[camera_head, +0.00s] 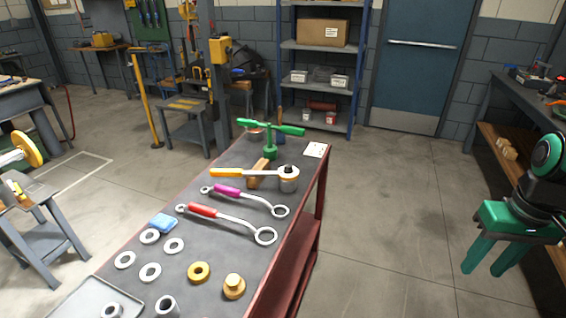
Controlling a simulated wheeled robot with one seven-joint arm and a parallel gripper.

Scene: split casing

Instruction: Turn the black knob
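A small black knob (288,169) shows on top of a silver round head at the end of a tool with an orange handle (227,173). The tool lies across a wooden block (263,169) at the right side of the workbench (210,240). My gripper (488,269) is at the right of the view, over the open floor and well apart from the bench and the knob. Its two green fingers point down and are spread, with nothing between them.
A green T-handled tool (270,135) stands behind the knob. Magenta (227,190) and red (202,210) handled ring wrenches lie in front. Several rings, a brass part (234,286) and a tray (75,303) occupy the near end. Floor between bench and gripper is clear.

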